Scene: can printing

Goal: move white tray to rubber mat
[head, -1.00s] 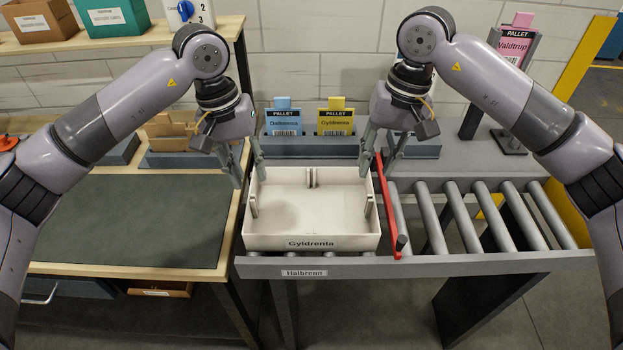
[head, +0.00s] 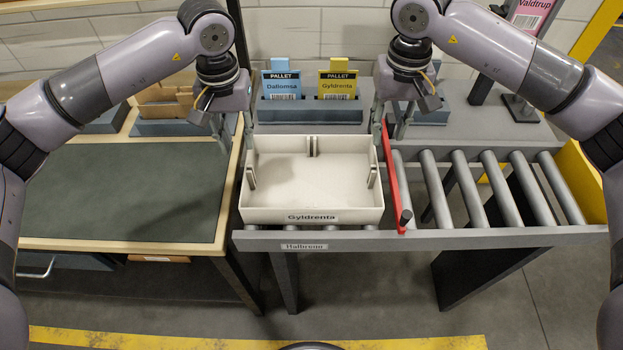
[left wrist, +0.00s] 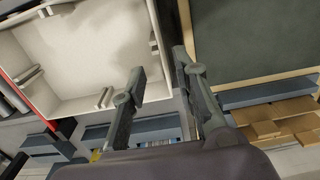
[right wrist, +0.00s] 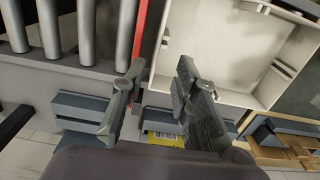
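The white tray (head: 313,215), labelled Gyldrenta, sits on the left end of the roller conveyor. The dark green rubber mat (head: 120,195) lies flat and bare on the wooden table to its left. My left gripper (head: 236,147) is open at the tray's rear left corner. In the left wrist view, its fingers (left wrist: 158,62) stand apart near the tray's side wall (left wrist: 160,45). My right gripper (head: 389,132) is open at the rear right corner. In the right wrist view, its fingers (right wrist: 160,66) are apart with the tray wall (right wrist: 160,45) near the gap. Contact cannot be told.
A red bar (head: 392,180) runs close along the tray's right side. Bare rollers (head: 470,195) extend to the right. Blue Dallomsa (head: 283,86) and yellow Gyldrenta (head: 337,86) pallet cards stand in a holder behind the tray. Brown cartons (head: 165,100) stand behind the mat.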

